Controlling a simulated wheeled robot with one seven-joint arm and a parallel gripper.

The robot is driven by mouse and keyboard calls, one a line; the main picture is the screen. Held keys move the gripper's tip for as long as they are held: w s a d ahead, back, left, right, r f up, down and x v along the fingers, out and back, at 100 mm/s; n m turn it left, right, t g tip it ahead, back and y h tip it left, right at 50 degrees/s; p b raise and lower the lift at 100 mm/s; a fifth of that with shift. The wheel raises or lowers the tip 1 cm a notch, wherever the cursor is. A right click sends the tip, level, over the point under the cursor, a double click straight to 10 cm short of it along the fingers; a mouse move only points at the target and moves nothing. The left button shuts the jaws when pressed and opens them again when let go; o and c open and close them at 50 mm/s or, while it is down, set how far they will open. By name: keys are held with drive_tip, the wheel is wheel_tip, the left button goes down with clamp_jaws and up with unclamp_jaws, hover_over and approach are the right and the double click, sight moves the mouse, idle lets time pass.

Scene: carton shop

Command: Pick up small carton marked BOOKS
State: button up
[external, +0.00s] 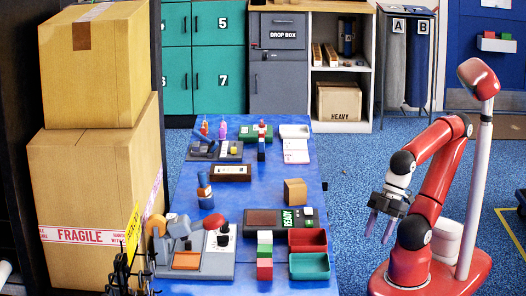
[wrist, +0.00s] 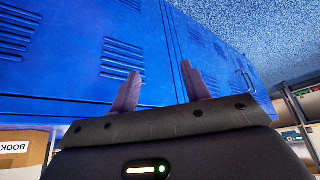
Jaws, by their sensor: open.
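A carton with upside-down lettering that reads "BOOK", cut off by the picture edge, shows at the lower left of the wrist view (wrist: 16,147). I cannot make out a carton marked BOOKS in the external view. My gripper (external: 380,230) hangs beside the red arm, right of the blue table, with its fingers pointing down. In the wrist view my gripper (wrist: 160,70) is open and empty, its two fingers apart in front of blue locker doors (wrist: 80,55). The lettered carton is off to the left of the fingers, not between them.
The blue table (external: 225,199) holds a small plain carton (external: 295,191), red (external: 307,240) and green (external: 309,266) trays and several tools. Large cartons (external: 85,185) are stacked at left. A HEAVY carton (external: 338,101) sits on a shelf. Blue floor (external: 350,160) lies open between table and arm.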

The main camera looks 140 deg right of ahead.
drive_tip(key=o, duration=0.8)
drive_tip(key=shift+c, duration=0.2)
wheel_tip(320, 180, up, 18)
drive_tip(key=m+g+h+p, duration=0.2)
drive_tip(key=m, duration=0.4)
hover_over(296, 183)
drive_tip(key=s+a, duration=0.2)
drive_tip(key=shift+s+d+f, duration=0.3)
drive_tip(key=shift+d+f, duration=0.4)
drive_tip(key=shift+d, duration=0.1)
wheel_tip(296, 183, down, 5)
drive_tip(key=shift+w+a+r+b, duration=0.1)
drive_tip(key=shift+a+r+b, duration=0.1)
drive_tip(key=shift+b, duration=0.1)
drive_tip(key=shift+w+x, duration=0.2)
drive_tip(key=shift+x, duration=1.6)
drive_tip(key=shift+w+x, duration=0.2)
drive_tip(key=shift+x, duration=1.6)
